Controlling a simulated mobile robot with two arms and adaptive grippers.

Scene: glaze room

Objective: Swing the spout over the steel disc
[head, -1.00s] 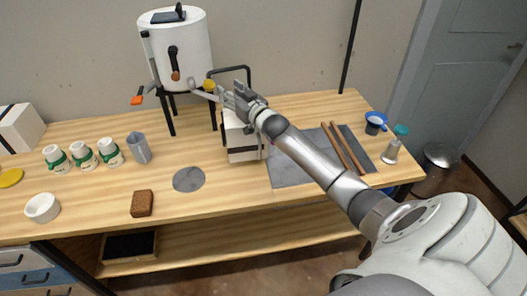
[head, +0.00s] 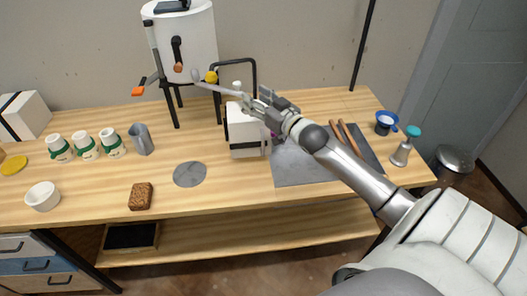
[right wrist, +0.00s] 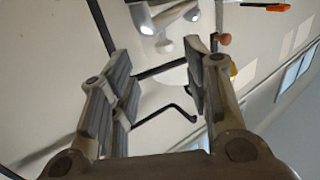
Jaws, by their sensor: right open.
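The white tank (head: 187,45) stands on black legs on the bench. The thin pale spout (head: 217,88) runs out from its grey joint (head: 195,75) to the right, off to the side of the disc. The steel disc (head: 190,174) lies flat and bare on the bench, in front of the tank. My right gripper (head: 252,99) is open at the outer end of the spout; I cannot tell whether they touch. In the right wrist view its two fingers (right wrist: 158,85) are apart with nothing clearly held between them. My left gripper is not in view.
A white box (head: 246,137) stands below my right gripper, with a bent black bar (head: 236,62) behind it. Small bottles (head: 86,146), a grey pitcher (head: 141,139), a brown sponge (head: 140,196) and a white bowl (head: 42,196) stand left. The bench around the disc is clear.

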